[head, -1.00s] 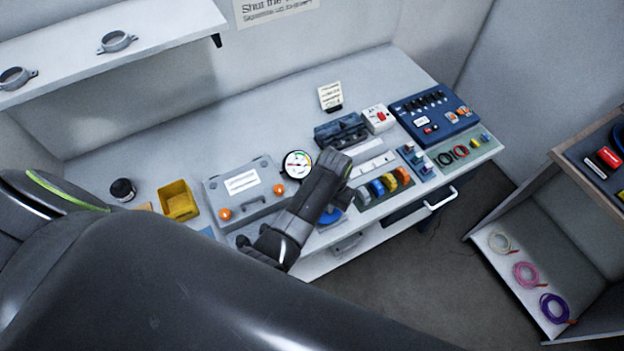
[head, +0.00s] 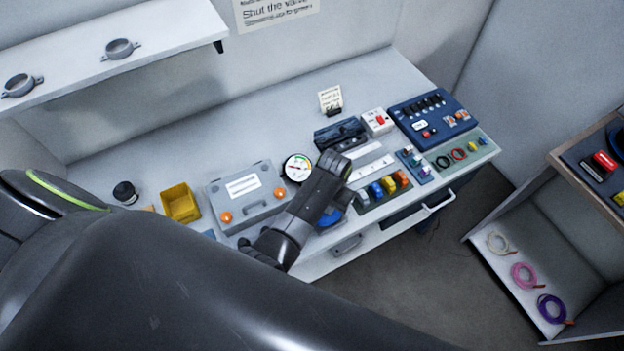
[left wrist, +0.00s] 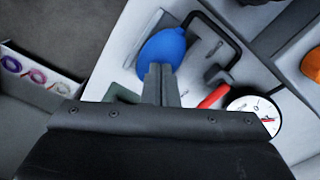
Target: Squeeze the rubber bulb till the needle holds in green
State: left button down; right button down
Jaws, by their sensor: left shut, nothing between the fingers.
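The blue rubber bulb (left wrist: 163,47) lies on the bench in the left wrist view. In the head view only a blue part of it (head: 329,218) shows beside my left wrist. My left gripper (left wrist: 160,70) is shut and empty; its fingertips overlap the near end of the bulb in the wrist view, and I cannot tell if they touch it. The round white gauge (head: 297,167) stands just left of my wrist, with coloured marks on its dial. It also shows in the wrist view (left wrist: 250,107) with a red needle; its zone is too small to read. My right gripper is out of view.
A red lever (left wrist: 213,97) sits between bulb and gauge. A grey case (head: 245,205) and a yellow bin (head: 180,203) stand to the left. A blue switch panel (head: 433,116) and coloured parts crowd the right.

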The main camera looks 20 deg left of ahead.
pick_arm(q)
jog(key=shift+r+p, duration=0.35)
jog(key=shift+r, duration=0.2)
jog(key=shift+r+b, duration=0.1)
jog(key=shift+b, duration=0.2)
jog(key=shift+r, duration=2)
notch_tip(320, 180, down, 3)
jog(key=shift+r+b, duration=0.15)
jog(key=shift+b, duration=0.2)
jog(key=shift+f+b, duration=0.35)
jog(key=shift+f, duration=0.4)
